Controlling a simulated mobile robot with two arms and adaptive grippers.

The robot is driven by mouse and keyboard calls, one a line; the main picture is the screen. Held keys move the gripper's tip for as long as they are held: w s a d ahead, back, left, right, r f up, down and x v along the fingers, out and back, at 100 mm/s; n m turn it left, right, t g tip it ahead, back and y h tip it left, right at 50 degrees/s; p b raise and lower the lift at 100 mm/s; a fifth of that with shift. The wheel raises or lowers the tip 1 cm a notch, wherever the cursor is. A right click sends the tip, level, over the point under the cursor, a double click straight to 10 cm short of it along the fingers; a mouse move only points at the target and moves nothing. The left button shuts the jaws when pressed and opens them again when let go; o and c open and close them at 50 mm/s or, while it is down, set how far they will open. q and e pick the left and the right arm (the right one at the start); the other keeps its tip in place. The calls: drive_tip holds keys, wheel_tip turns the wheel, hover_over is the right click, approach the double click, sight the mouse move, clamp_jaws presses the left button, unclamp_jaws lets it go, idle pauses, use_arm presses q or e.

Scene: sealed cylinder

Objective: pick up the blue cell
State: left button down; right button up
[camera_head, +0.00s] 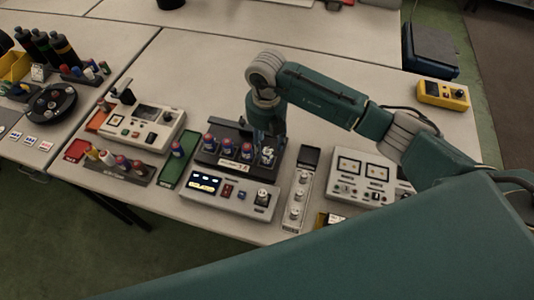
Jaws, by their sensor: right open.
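Several small cells (228,145) with blue and reddish colouring stand in a row in a black holder (210,158) near the middle of the table. I cannot tell which one is the blue cell. My right gripper (268,150) points down over the right end of the black holder, to the right of the row of cells. It is open; its fingertips are small and dark here. My left gripper is out of view.
A white console (232,196) lies in front of the holder. A strip with round knobs (297,200) and a two-dial meter box (362,178) stand to the right. A rack of small cells (122,166) and another instrument (144,126) stand left. The table behind the holder is clear.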

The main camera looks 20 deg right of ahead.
sight(267, 152)
wheel_tip(267, 152, down, 4)
drive_tip(key=shift+s+f+p, duration=0.15)
drive_tip(key=shift+f+p, duration=0.1)
drive_tip(key=shift+p, duration=1)
drive_tip(key=shift+f, duration=0.4)
drive_tip(key=shift+c, duration=0.5)
drive_tip(key=c, duration=0.5)
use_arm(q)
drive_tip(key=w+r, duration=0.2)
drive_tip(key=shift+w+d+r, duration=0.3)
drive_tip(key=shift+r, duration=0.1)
use_arm(e)
clamp_jaws()
